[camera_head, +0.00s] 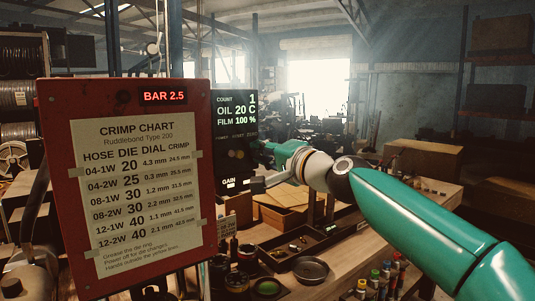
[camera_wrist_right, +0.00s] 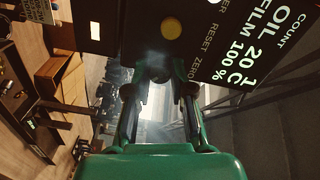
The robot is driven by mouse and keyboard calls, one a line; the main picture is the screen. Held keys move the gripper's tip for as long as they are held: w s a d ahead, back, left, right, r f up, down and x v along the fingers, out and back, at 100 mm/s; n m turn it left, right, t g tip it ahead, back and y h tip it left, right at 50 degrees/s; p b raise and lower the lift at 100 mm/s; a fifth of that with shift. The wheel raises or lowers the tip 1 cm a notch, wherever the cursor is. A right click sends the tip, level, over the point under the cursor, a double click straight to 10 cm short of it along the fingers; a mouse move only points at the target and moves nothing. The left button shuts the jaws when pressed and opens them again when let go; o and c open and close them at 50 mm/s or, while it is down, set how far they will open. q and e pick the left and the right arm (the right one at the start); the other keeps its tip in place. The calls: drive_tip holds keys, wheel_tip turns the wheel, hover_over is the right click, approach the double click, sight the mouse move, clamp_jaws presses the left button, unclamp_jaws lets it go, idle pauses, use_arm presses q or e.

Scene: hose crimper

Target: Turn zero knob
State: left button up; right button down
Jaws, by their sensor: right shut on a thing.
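The dark control box (camera_head: 237,118) stands behind the red crimp chart board and reads COUNT 1, OIL 20 C, FILM 100 %. My green right gripper (camera_head: 262,150) reaches its right side from the right. In the right wrist view, the box's lower edge (camera_wrist_right: 120,45) shows RESET and ZERO labels beside the fingertips of my right gripper (camera_wrist_right: 160,78). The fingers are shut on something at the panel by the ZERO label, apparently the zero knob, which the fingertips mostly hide. Its turn angle cannot be told. My left gripper is not in view.
The red board (camera_head: 125,190) with the crimp chart and a BAR 2.5 display fills the left. Below my right arm, the wooden bench (camera_head: 345,255) holds a dark tray (camera_head: 300,245), a round dish (camera_head: 311,269) and several small bottles. Cardboard boxes (camera_head: 425,160) stand at right.

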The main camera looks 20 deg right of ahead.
drive_tip(key=c, duration=1)
unclamp_jaws()
drive_tip(key=shift+a+f, duration=0.2)
drive_tip(key=shift+f, duration=0.15)
drive_tip(key=shift+c, duration=0.2)
drive_tip(key=shift+r, duration=0.1)
drive_tip(key=shift+d, duration=0.1)
drive_tip(key=shift+r, duration=0.1)
drive_tip(key=v, duration=1.2)
drive_tip(key=shift+w, duration=0.1)
